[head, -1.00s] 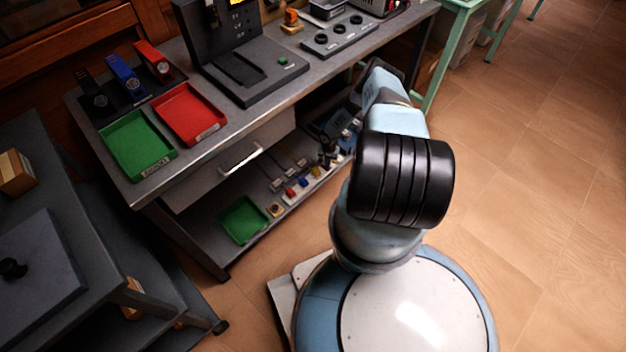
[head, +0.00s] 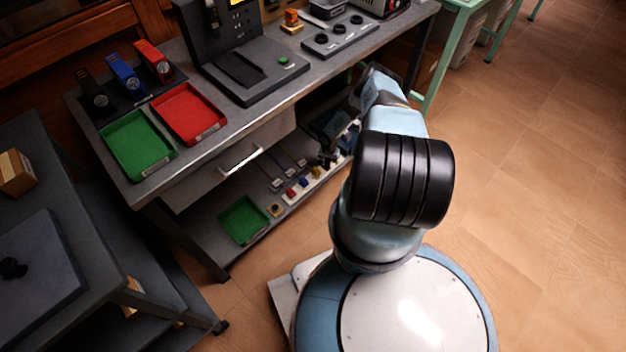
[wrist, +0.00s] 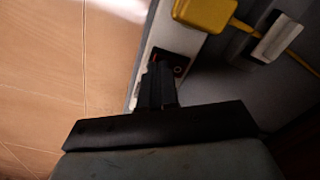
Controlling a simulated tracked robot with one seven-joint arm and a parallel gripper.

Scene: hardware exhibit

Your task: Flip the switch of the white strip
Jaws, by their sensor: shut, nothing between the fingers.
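The white strip (wrist: 148,48) lies on the lower shelf of the workbench, and the wrist view shows one end of it close up. A dark switch (wrist: 179,66) is set in that end, and part of it is hidden behind my fingers. My gripper (wrist: 158,72) is shut and empty, with its fingertips over the strip's end beside the switch. I cannot tell whether they touch it. In the head view, my gripper (head: 327,157) is small and dark at the shelf's right part.
Several coloured plugs, including a blue one (head: 302,182), stand along the strip. A green tray (head: 244,220) lies on the shelf. The bench top (head: 225,128) and drawer (head: 235,160) overhang the shelf. The tiled floor (head: 530,220) to the right is clear.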

